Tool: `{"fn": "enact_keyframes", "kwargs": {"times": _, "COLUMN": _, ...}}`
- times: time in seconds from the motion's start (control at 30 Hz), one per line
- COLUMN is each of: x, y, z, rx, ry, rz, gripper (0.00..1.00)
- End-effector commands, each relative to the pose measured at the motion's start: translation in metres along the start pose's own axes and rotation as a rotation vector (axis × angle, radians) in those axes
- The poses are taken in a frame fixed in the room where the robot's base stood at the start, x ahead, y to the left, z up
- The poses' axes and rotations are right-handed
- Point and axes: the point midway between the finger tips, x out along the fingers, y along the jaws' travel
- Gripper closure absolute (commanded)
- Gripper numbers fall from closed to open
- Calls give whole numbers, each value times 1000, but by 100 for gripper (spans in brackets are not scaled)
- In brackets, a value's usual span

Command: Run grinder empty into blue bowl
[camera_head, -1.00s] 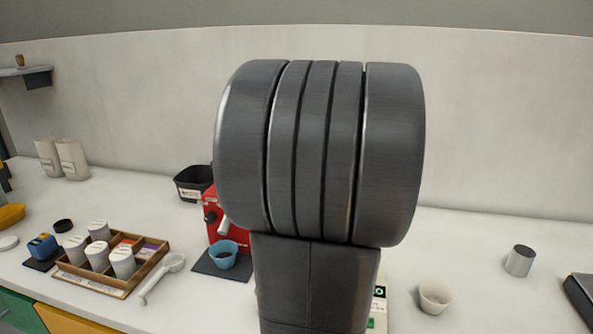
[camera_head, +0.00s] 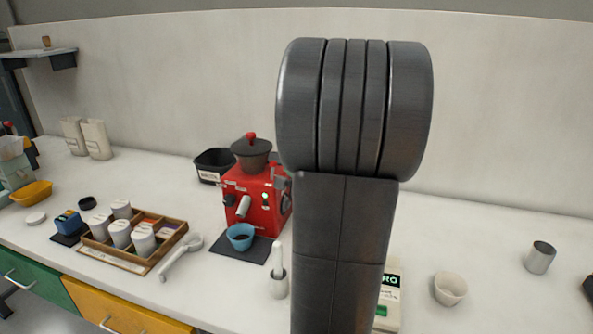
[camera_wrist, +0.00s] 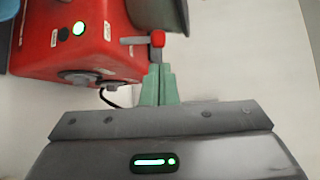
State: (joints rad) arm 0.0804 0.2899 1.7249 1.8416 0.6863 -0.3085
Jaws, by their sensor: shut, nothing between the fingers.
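The red grinder (camera_head: 262,205) stands left of my arm in the head view, with a dark hopper and red-knobbed lid (camera_head: 251,150) on top. The blue bowl (camera_head: 240,232) sits on a dark mat under its pale spout, with dark contents. A lever with a red tip (camera_wrist: 157,39) sticks out beside the hopper. My gripper (camera_wrist: 158,68) is shut and empty, its green fingertips just below that lever; I cannot tell whether they touch. My arm hides it in the head view.
A white brush in a holder (camera_head: 278,282) stands in front of the grinder. A wooden tray (camera_head: 165,245) of canisters and a white scoop (camera_head: 180,257) lie left. A black bin (camera_head: 213,166) stands behind.

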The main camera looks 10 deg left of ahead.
Motion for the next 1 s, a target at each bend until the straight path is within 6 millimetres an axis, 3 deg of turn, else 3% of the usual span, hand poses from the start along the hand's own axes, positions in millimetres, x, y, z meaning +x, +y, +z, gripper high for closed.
{"fn": "enact_keyframes", "kwargs": {"times": 0.1, "x": 19, "y": -1, "z": 1, "rx": 1, "ry": -2, "rz": 1, "gripper": 100}}
{"fn": "enact_keyframes", "kwargs": {"times": 0.33, "x": 40, "y": 0, "z": 0, "rx": 0, "ry": 0, "rz": 1, "gripper": 100}}
{"fn": "enact_keyframes", "kwargs": {"times": 1.0, "x": 45, "y": 2, "z": 0, "rx": -9, "ry": 0, "rz": -9, "gripper": 100}}
